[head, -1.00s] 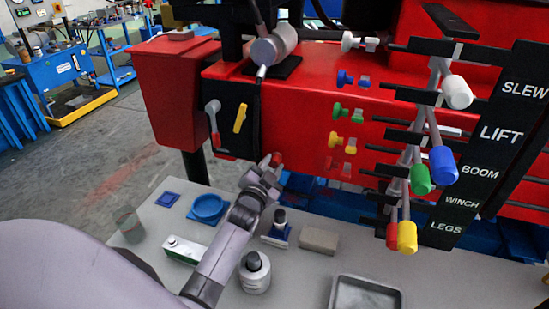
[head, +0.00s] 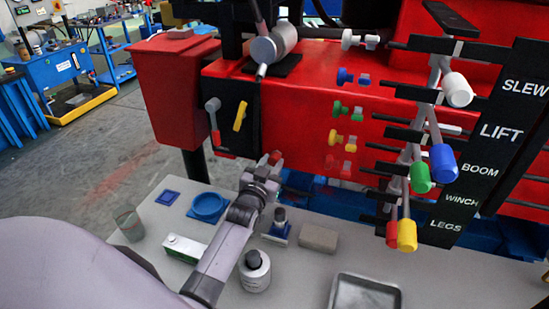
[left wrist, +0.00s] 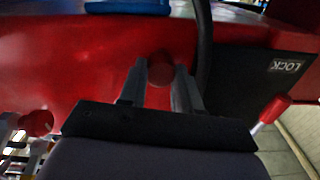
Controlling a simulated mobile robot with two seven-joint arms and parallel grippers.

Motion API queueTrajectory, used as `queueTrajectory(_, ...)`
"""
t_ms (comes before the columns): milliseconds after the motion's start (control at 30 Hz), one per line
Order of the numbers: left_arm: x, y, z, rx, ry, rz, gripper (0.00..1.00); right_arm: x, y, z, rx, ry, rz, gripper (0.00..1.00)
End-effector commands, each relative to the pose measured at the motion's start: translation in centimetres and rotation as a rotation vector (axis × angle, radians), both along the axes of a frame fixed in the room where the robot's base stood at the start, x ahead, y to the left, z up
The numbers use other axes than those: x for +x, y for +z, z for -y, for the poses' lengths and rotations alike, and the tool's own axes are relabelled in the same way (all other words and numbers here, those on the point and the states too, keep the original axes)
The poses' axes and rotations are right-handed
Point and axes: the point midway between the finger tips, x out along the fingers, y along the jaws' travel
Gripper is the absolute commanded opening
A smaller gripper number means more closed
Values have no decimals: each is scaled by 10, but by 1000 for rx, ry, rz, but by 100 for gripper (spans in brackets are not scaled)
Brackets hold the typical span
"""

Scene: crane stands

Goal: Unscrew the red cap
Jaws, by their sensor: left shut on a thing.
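The red cap (head: 276,155) is a small round piece low on the front of the red crane body (head: 300,110). In the left wrist view the cap (left wrist: 161,70) shows as a dull red disc between the two grey fingers. My left gripper (head: 268,166) reaches up to it from below, and it also shows in the left wrist view (left wrist: 160,88). It is shut on the cap, with a finger on each side. The fingers partly hide the cap in the head view. I cannot tell whether the cap is still threaded on. My right gripper is out of view.
The black panel (head: 233,97) with a red-tipped lever and a yellow handle is left of my gripper. Coloured levers (head: 420,178) stand at right. Below, the bench holds a blue dish (head: 208,207), a white bottle (head: 254,272), a sponge-like block (head: 318,238) and a tray (head: 365,292).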

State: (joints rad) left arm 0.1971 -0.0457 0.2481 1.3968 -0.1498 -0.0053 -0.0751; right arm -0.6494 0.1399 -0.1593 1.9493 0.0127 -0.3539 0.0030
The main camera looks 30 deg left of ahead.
Motion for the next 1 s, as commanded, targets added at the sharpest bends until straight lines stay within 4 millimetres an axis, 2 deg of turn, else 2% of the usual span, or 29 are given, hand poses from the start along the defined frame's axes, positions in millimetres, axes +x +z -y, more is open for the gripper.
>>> queueTrajectory(300,-1,-2,1,-392,0,89,0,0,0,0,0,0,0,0)
queueTrajectory(667,-1,-2,1,-444,0,102,0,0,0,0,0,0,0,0)
queueTrajectory(900,-1,-3,1,-763,0,177,0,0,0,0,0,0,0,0)
queueTrajectory(1000,-1,-3,1,-847,1,198,0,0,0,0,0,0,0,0)
